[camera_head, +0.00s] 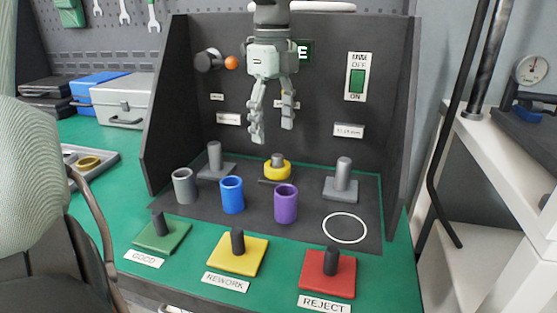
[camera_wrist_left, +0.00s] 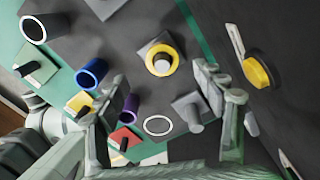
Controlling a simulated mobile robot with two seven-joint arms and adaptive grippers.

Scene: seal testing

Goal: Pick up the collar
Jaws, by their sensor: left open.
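A yellow ring (camera_head: 277,172), which looks like the collar, sits low around a short grey post at the back middle of the dark mat. In the left wrist view the yellow ring (camera_wrist_left: 150,62) shows from above around its post on a grey square base. My left gripper (camera_head: 273,131) hangs above it, fingers down, open and empty, apart from the ring. In the left wrist view its fingers (camera_wrist_left: 161,78) are spread, with the ring between and beyond the tips. My right gripper is not in view.
Grey (camera_head: 184,187), blue (camera_head: 232,196) and purple (camera_head: 286,205) sleeves stand in front. Grey posts (camera_head: 343,180) flank the ring. Green (camera_head: 162,236), yellow (camera_head: 238,255) and red (camera_head: 327,275) pegged plates line the front. A dark back panel (camera_head: 320,100) and side walls enclose the mat.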

